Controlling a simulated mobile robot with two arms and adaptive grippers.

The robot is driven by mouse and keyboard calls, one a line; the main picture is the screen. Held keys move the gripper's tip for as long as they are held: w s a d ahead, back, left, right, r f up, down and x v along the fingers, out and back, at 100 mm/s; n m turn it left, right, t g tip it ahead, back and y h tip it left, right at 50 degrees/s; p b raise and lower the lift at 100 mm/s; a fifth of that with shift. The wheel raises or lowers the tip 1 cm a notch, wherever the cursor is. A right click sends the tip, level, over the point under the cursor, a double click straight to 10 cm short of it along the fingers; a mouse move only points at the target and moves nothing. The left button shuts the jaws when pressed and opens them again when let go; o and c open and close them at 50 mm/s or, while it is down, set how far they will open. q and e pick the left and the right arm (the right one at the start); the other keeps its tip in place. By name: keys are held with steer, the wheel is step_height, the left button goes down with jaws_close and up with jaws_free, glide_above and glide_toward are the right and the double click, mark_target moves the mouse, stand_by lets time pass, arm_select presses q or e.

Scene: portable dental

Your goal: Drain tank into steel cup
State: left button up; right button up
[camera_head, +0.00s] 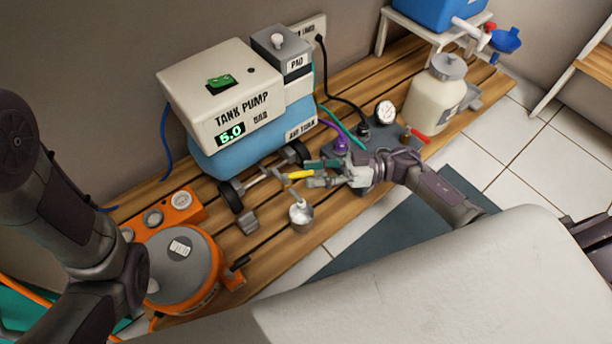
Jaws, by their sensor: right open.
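The blue air tank (225,160) lies under a beige tank pump box (212,88), whose green display reads 5.0. A small steel cup (301,216) stands upright on the wooden slats in front of the tank. A yellow lever (300,175) sticks out at the tank's lower front, above and behind the cup. My right gripper (316,174) is open, with its fingertips close to the lever's right end. I cannot tell whether they touch it. My left arm shows at the left, but its gripper is not in view.
An orange round machine (187,285) stands at the front left. A gauge (385,112), a red-handled valve (417,135) and a cream canister (437,100) stand right of the tank. A blue container (425,10) is at the back. A pale padded surface (450,290) fills the foreground.

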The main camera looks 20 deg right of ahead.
mark_target(299, 177)
steer(key=shift+x, duration=1.15)
jaws_close()
